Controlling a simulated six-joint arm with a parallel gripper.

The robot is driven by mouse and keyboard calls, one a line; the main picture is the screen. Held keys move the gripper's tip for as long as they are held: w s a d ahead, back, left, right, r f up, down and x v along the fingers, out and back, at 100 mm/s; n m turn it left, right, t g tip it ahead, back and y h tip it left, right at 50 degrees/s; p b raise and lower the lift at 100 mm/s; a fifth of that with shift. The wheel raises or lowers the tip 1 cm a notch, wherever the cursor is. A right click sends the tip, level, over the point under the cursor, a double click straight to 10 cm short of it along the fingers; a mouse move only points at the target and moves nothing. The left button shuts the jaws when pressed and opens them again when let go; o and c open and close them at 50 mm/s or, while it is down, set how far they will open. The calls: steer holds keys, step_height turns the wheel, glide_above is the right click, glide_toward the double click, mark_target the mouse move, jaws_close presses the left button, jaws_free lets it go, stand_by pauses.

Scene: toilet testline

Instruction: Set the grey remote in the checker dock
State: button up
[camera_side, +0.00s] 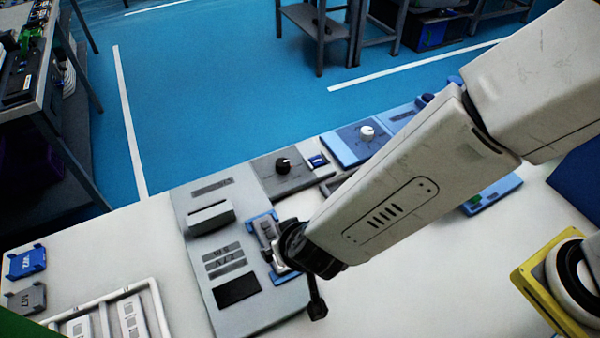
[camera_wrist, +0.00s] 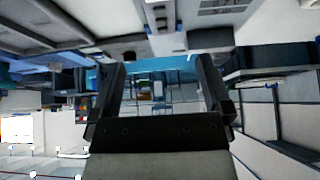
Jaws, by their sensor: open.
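A blue-edged cradle (camera_side: 284,277), which looks like the checker dock, sits on the grey panel in the side view. A grey piece (camera_side: 267,232) lies in it, possibly the grey remote; my wrist hides part of it. My gripper (camera_side: 302,285) is low beside the cradle's right side. In the wrist view my gripper (camera_wrist: 161,78) has its two dark fingers wide apart, with no object held between them. I cannot tell whether a finger touches the cradle.
A white-framed tray (camera_side: 157,302) with pale remote-like pieces stands at the front left. A blue holder (camera_side: 26,262) and a grey holder (camera_side: 25,299) lie beyond it. A knob box (camera_side: 285,172) stands behind the panel. Bare white table (camera_side: 400,275) lies to the right.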

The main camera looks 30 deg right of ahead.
steer(key=w+d+r+y, duration=0.1)
steer(key=w+d+r, duration=0.25)
steer(key=d, duration=0.35)
steer(key=w+d+r+y, duration=0.1)
steer(key=w+d+r, duration=0.25)
steer(key=d, duration=0.25)
steer(key=s+d+g+h, duration=0.1)
steer(key=s+d, duration=0.3)
steer(key=d, duration=0.6)
steer(key=s+d+g+h, duration=0.1)
steer(key=s+d+g, duration=0.2)
steer(key=d, duration=0.8)
steer(key=s+r, duration=0.1)
steer(key=s, duration=0.1)
steer(key=shift+s+d, duration=0.3)
steer(key=shift+c, duration=0.2)
